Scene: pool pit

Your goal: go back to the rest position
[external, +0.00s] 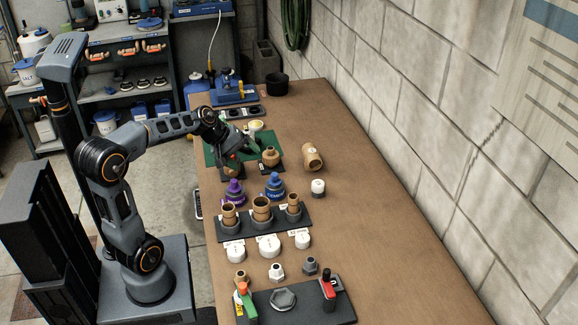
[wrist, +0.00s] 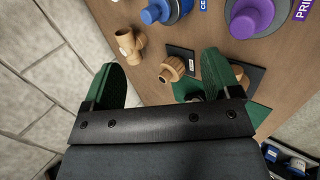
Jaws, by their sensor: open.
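My gripper (external: 243,155) is at the far left part of the bench, above the green mat (external: 212,150). In the wrist view its two green fingers (wrist: 162,68) are spread wide apart, with nothing held between them. A tan fitting (external: 270,157) stands on a small dark plate close to the right of the gripper. It also shows in the wrist view (wrist: 172,69), beyond the gap between the fingers. Another tan piece (external: 232,168) sits just below the gripper in the external view, partly hidden by it.
A tan tee (external: 313,156) lies right of the mat. The bench's right side is clear up to the block wall (external: 420,120).

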